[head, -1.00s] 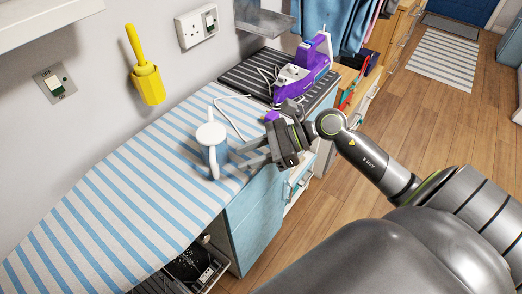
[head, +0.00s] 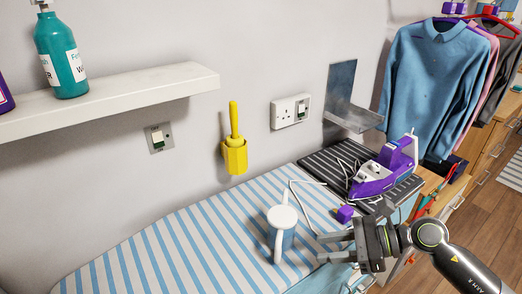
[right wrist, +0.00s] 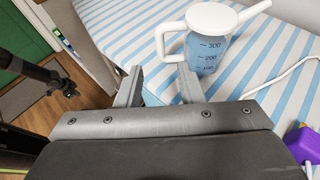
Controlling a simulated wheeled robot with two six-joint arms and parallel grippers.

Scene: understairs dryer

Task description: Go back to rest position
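My right gripper (head: 335,246) is open and empty above the near edge of the striped ironing board (head: 170,250). Its two fingers (right wrist: 158,86) stand apart with nothing between them in the right wrist view. A clear blue measuring jug (head: 282,232) with a white lid and handle stands upright on the board, left of the gripper and apart from it. The jug also shows in the right wrist view (right wrist: 207,50), beyond the fingers. A dark jointed part at the left of the right wrist view may be my left arm; its finger state is unclear.
A purple iron (head: 385,170) stands on a dark ribbed mat (head: 325,160). A small purple block (head: 345,213) and a white cord lie near the gripper. A yellow brush holder (head: 235,155), switches and a shelf (head: 110,100) are on the wall. Clothes hang at right.

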